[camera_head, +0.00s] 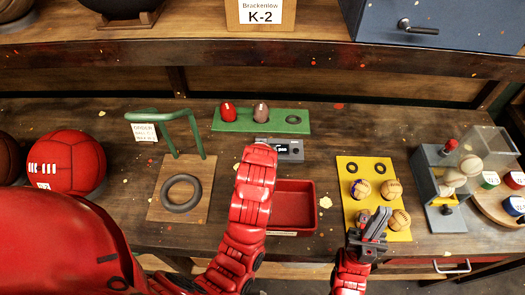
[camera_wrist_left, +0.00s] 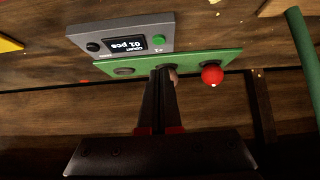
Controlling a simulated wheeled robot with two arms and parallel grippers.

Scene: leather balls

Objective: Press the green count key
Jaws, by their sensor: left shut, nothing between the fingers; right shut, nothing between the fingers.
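The grey counter (camera_head: 288,150) stands in the middle of the bench, just beyond my left arm in the head view. In the left wrist view the counter (camera_wrist_left: 125,30) appears upside down, its display reading 01 pcs. Its green count key (camera_wrist_left: 158,43) is a small round button beside the display, uncovered in that view. My left gripper (camera_wrist_left: 166,72) is shut and empty, its tips just below the key in the picture, in front of the green tray. Whether it touches anything I cannot tell. My right gripper (camera_head: 376,222) is shut and empty by the yellow board.
The green tray (camera_head: 230,126) holds a red and a brown ball behind the counter. A red bin (camera_head: 293,207) lies in front. The yellow board (camera_head: 350,212) with several balls is at right. A green bent frame (camera_head: 199,135) stands left over a wooden board with a ring.

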